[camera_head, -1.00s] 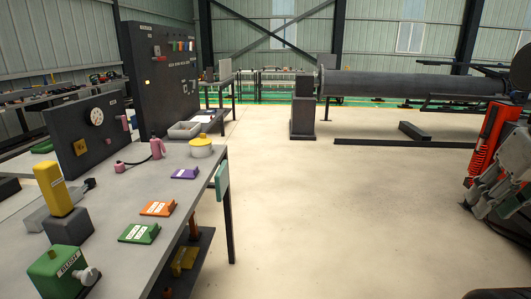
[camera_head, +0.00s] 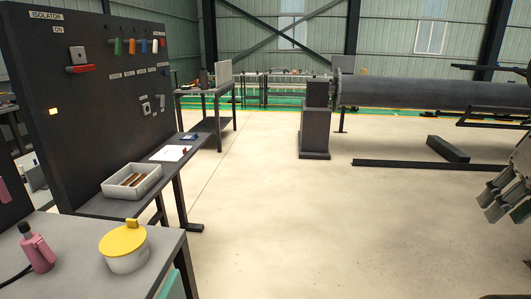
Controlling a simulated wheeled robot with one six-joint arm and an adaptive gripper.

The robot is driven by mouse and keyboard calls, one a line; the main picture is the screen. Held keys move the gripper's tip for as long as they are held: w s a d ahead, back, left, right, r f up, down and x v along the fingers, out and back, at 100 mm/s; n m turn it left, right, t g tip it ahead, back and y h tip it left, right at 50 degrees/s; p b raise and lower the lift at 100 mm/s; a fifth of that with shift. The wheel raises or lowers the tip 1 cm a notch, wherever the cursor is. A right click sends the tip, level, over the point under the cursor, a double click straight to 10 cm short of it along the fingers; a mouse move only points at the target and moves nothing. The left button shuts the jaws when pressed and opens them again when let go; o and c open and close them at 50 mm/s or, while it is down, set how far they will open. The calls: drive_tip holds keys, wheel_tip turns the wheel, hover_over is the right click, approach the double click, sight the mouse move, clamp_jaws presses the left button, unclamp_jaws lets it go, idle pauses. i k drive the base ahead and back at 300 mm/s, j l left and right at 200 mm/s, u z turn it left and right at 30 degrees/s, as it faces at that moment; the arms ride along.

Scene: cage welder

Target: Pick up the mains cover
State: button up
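I cannot tell for sure which thing is the mains cover; no readable label names it. A white round pot with a yellow lid (camera_head: 124,246) stands upright near the right corner of the grey bench (camera_head: 80,275). A dark isolator panel (camera_head: 90,120) stands behind, with a red handle (camera_head: 80,69) and a row of coloured tags (camera_head: 135,46). My gripper (camera_head: 505,195) shows only partly at the right edge, over the floor and far from the bench and panel. Its grey finger parts are cut off by the frame, so its opening is unclear.
A pink bottle (camera_head: 37,250) stands left of the pot. A pale tray (camera_head: 132,181) with brown pieces and a white sheet (camera_head: 170,153) lie on a narrow dark table. A dark pillar (camera_head: 315,125) and a long pipe (camera_head: 435,92) stand farther back. The middle floor is clear.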

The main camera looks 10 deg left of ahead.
sight(170, 154)
drive_tip(key=i+u, duration=0.1)
drive_tip(key=i, duration=0.7)
drive_tip(key=i+l+u, duration=0.1)
drive_tip(key=i, duration=0.65)
drive_tip(key=i+u, duration=0.95)
drive_tip(key=u, duration=0.15)
drive_tip(key=i+u, duration=0.5)
drive_tip(key=i, duration=0.15)
